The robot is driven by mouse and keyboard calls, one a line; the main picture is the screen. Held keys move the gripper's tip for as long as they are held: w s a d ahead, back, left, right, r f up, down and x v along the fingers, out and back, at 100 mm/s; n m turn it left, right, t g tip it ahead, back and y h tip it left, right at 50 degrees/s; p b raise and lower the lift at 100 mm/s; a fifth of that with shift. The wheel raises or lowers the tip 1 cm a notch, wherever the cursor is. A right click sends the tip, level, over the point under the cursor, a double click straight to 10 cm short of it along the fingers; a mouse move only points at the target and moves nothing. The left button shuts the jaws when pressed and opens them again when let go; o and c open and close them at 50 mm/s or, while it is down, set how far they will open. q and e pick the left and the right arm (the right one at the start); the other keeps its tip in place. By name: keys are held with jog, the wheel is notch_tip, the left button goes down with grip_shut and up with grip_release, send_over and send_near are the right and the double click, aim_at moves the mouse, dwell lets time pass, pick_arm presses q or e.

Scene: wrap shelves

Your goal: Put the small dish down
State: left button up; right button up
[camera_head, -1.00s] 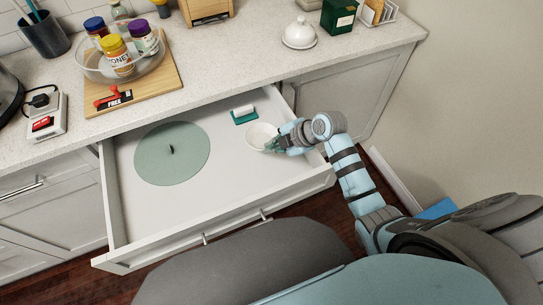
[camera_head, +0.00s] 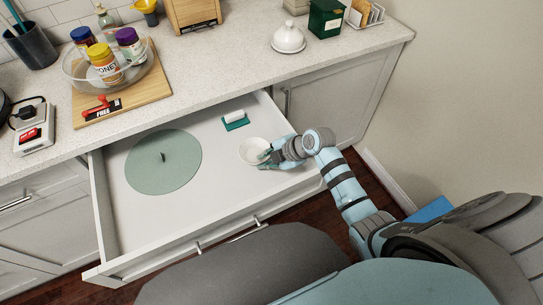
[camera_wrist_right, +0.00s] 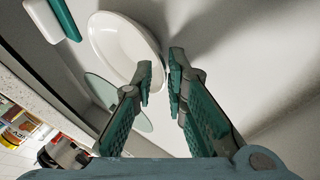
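The small dish (camera_head: 254,150) is a white round bowl at the right side of the open drawer (camera_head: 122,220). My right gripper (camera_head: 268,155) is at its right edge. In the right wrist view the dish (camera_wrist_right: 125,48) is tilted in the picture, and its rim reaches the fingertips of my right gripper (camera_wrist_right: 160,68). The fingers are close together, with the rim between their tips. I cannot tell whether the dish touches the drawer floor. My left gripper is not in view.
A flat green disc (camera_head: 163,161) lies in the drawer's left part. A teal block with a white top (camera_head: 235,120) lies behind the dish. The drawer floor in front of the dish is clear. The counter holds a jar tray (camera_head: 75,75), a white lidded dish (camera_head: 288,37) and a green box (camera_head: 325,17).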

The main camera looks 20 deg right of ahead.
jog(key=p+v, duration=0.2)
jog(key=v, duration=0.9)
jog(key=shift+s+r, duration=0.25)
jog(key=shift+r, duration=0.05)
jog(key=shift+d, duration=0.1)
